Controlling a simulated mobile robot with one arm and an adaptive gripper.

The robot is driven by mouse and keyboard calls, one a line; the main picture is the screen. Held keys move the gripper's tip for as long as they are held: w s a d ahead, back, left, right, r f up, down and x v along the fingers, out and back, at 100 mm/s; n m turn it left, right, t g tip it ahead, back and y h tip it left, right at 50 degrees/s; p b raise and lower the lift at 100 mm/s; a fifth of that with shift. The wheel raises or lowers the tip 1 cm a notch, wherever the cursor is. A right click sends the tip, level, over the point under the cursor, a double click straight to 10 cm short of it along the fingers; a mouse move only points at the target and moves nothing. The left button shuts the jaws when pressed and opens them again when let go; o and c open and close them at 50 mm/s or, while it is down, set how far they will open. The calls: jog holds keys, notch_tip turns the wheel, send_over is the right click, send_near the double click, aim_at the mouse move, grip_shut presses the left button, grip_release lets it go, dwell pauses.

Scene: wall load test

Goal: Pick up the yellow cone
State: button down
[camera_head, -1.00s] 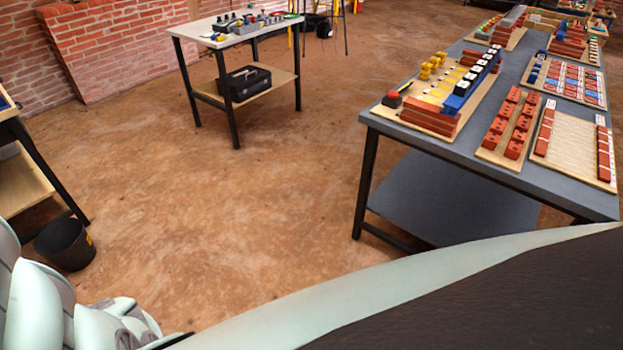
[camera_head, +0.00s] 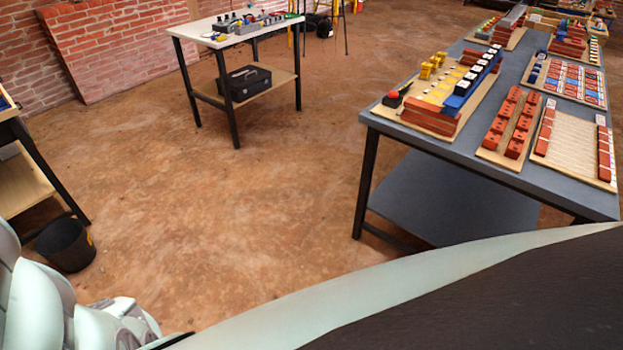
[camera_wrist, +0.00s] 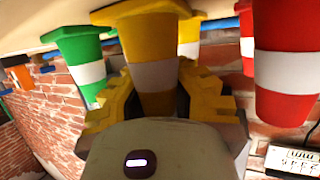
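A yellow cone (camera_wrist: 152,72) with a white band is at the top centre of the wrist view. Its wide base is toward the top of the picture and its narrow end points down toward my gripper (camera_wrist: 160,98). The gripper's two yellow-edged fingers stand apart, one on each side of the cone. Dark gaps show between the cone and the fingers, so the gripper looks open around it. The narrow end is partly hidden behind the gripper body. Neither the cone nor the gripper can be made out in the head view.
In the wrist view, a green cone (camera_wrist: 82,58) is left of the yellow one and a red cone (camera_wrist: 285,70) is right. Another yellow cone (camera_wrist: 189,36) stands behind. The head view shows a grey table (camera_head: 470,150), a white table (camera_head: 232,36), a black bin (camera_head: 66,245) and open floor.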

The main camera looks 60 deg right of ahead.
notch_tip(320, 180, up, 10)
jog(key=shift+b, duration=0.35)
dwell(0.4)
jog(key=shift+w+d, duration=0.1)
jog(key=shift+d, duration=0.05)
